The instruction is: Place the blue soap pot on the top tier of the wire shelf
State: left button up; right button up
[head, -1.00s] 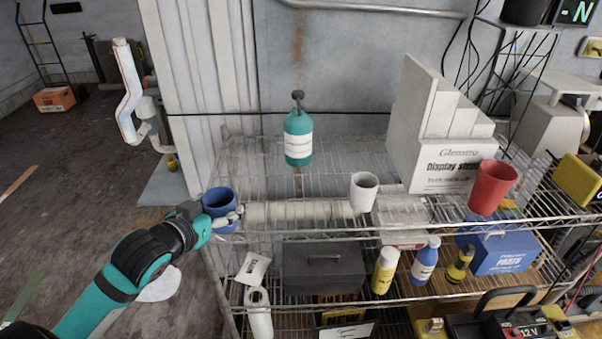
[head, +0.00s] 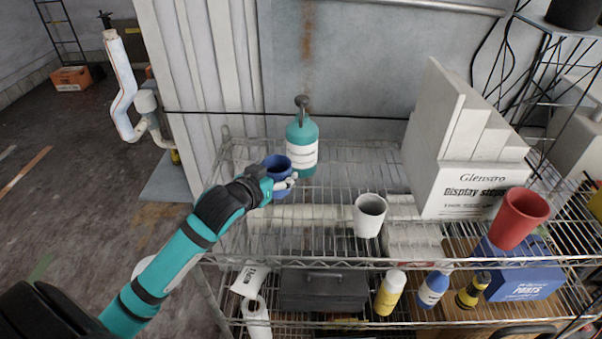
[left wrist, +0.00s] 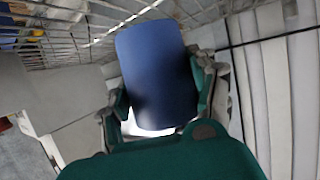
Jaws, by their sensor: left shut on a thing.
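The blue soap pot (head: 277,165) is held in my left gripper (head: 285,184), over the left part of the wire shelf's top tier (head: 335,185). In the left wrist view the blue pot (left wrist: 158,75) fills the space between the two fingers of my left gripper (left wrist: 160,95). I cannot tell whether the pot touches the wires. A teal pump bottle (head: 302,145) stands just behind and to the right of the pot. My right gripper is not in view.
On the top tier a white cup (head: 369,215), a red cup (head: 518,217) and a white display-steps box (head: 465,150) stand to the right. Bare wire lies between the pot and the white cup. A lower tier holds a grey toolbox (head: 323,290) and several bottles.

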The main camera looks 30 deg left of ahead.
pick_arm(q)
jog(key=w+d, duration=0.1)
jog(key=w, duration=0.1)
jog(key=w+d, duration=0.1)
jog(key=w, duration=0.1)
jog(key=w+d+p, duration=0.1)
jog(key=w, duration=0.1)
jog(key=shift+f, duration=0.3)
jog(key=shift+d+f, duration=0.1)
jog(key=shift+f, duration=0.1)
notch_tip(320, 180, down, 2)
jog(key=shift+f, duration=0.2)
jog(key=shift+f+p, duration=0.3)
jog(key=shift+f, duration=0.2)
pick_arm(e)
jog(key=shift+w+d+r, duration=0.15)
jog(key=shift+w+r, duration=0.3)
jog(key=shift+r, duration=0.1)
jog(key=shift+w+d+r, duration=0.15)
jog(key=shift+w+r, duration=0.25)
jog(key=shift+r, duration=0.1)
pick_arm(q)
jog(key=o, duration=1.2)
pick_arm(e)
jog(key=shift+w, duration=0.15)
